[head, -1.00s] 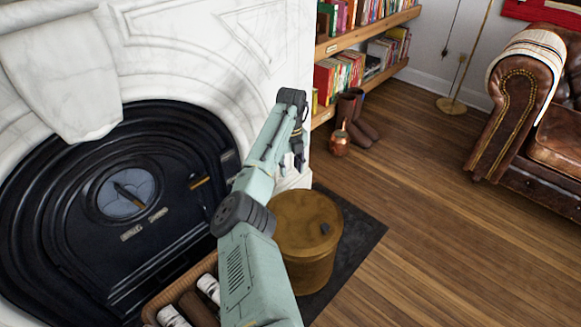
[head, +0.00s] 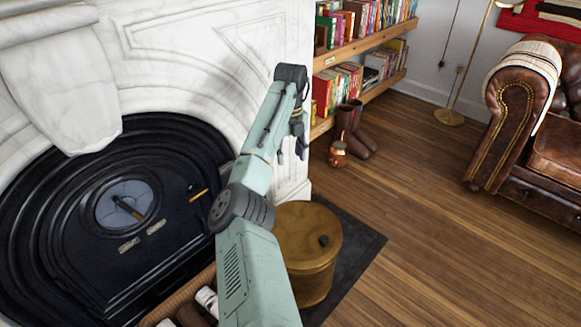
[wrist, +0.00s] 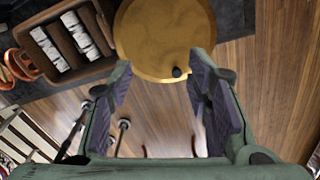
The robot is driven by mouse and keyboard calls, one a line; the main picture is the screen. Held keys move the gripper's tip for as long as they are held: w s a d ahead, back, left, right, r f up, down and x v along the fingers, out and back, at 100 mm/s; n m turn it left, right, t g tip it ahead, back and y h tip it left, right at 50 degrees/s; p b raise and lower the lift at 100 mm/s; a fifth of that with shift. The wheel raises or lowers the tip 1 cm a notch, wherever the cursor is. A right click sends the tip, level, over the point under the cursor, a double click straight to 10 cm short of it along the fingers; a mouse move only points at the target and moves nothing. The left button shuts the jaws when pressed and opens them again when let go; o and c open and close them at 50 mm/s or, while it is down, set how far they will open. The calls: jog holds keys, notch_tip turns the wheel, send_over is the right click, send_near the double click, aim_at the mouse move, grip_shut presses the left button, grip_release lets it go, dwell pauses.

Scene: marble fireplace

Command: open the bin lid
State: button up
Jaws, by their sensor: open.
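The bin is a round brass-coloured drum (head: 308,275) on a dark hearth mat beside the fireplace. Its flat lid (head: 300,228) is closed and has a small dark knob (head: 324,241) near the edge. In the wrist view the lid (wrist: 160,35) fills the top middle, with the knob (wrist: 177,72) at its near rim. My gripper (head: 291,152) is open and empty, above the bin and apart from it. In the wrist view its fingers (wrist: 160,85) are spread, with the knob showing between them. My arm hides the bin's left side in the head view.
The black fireplace (head: 110,230) with its marble surround is to the left. A basket of rolls (wrist: 65,42) stands next to the bin. A copper jug (head: 338,154) and boots (head: 357,132) stand by the shelves. The wooden floor to the right is clear.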

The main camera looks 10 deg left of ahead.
jog(key=shift+r, duration=1)
jog(key=shift+w, duration=0.1)
